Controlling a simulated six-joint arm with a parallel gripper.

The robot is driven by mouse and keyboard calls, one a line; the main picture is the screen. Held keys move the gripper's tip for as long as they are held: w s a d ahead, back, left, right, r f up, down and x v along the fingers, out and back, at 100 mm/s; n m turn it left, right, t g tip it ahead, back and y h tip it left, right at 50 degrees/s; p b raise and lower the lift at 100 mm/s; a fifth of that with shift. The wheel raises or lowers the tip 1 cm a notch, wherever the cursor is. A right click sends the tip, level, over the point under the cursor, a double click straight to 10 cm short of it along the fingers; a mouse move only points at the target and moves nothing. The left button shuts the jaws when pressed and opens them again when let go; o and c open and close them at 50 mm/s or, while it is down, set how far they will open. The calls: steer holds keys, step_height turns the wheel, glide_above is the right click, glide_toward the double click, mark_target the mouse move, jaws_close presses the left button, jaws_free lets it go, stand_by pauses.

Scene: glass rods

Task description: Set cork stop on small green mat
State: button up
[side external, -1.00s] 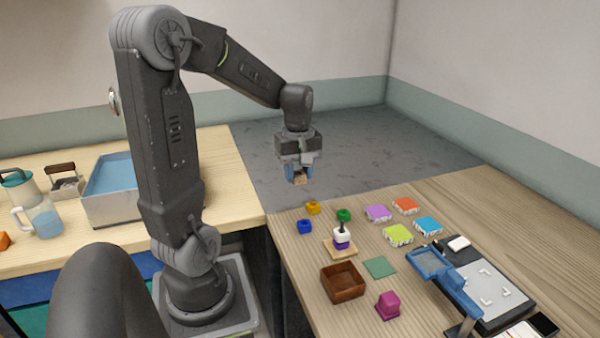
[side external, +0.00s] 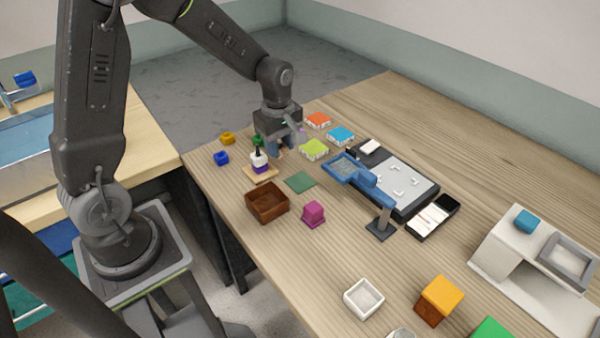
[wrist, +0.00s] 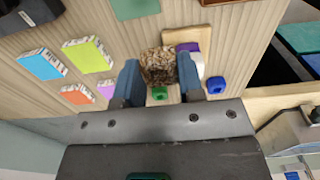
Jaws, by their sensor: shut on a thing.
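My gripper (side external: 276,146) is shut on the cork stop, a speckled brown block. In the wrist view the cork stop (wrist: 160,64) sits between the two blue fingers of my gripper (wrist: 161,80). In the side view the cork is mostly hidden by the fingers. The small green mat (side external: 300,182) lies bare on the table, in front of my gripper and a little to its right. It also shows at the top edge of the wrist view (wrist: 135,7). The cork is apart from the mat.
A white and purple piece (side external: 259,161) with a dark upright handle stands on a wooden board (side external: 262,176) close to my gripper. A brown wooden box (side external: 267,202) and a magenta block (side external: 313,213) are near the mat. A blue-framed magnifier-like stand (side external: 362,178) rises to its right.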

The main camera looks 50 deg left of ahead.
glide_above(300, 181)
step_height(300, 181, down, 3)
steer(key=shift+d+f, duration=0.1)
steer(key=shift+f, duration=1.95)
steer(key=shift+f, duration=0.15)
steer(key=o, duration=0.9)
